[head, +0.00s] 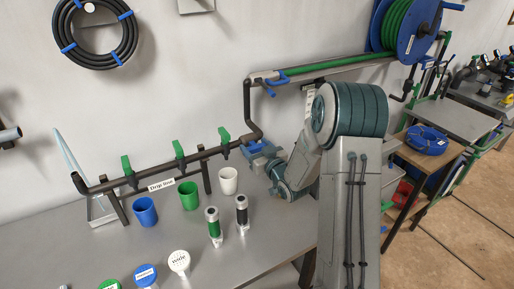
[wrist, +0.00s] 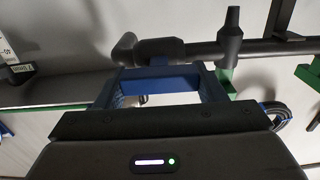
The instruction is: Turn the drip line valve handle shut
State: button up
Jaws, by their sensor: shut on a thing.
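The dark manifold pipe (head: 150,172) runs along the wall above the bench, with a "Drip line" label (head: 161,185) below it. Green valve handles stand on it: left (head: 126,165), middle (head: 179,150) and right (head: 224,137). My gripper (head: 258,150) is at the pipe's right end, below the bent riser. In the wrist view, its blue fingers (wrist: 160,84) are shut on a blue bar (wrist: 160,71), seemingly a valve handle, in front of the dark pipe (wrist: 185,50). A green part (wrist: 226,80) shows behind the right finger.
Blue (head: 145,212), green (head: 189,196) and white (head: 228,180) cups stand under the manifold. Another blue handle (head: 271,79) is on the upper pipe. A hose reel (head: 412,30) hangs at upper right.

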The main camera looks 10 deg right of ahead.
jog(key=shift+d+f+m, duration=0.1)
jog(key=shift+d+m, duration=0.05)
jog(key=shift+m, duration=0.15)
jog(key=m+b, duration=0.2)
jog(key=m, duration=0.1)
jog(key=m+b, duration=0.1)
jog(key=m, duration=0.4)
jog(key=shift+d, duration=0.15)
jog(key=m, duration=0.5)
jog(key=m+p, duration=0.1)
jog(key=m, duration=0.3)
jog(key=shift+f+m+p, duration=0.15)
jog(key=shift+m+p, duration=0.15)
jog(key=shift+p, duration=0.05)
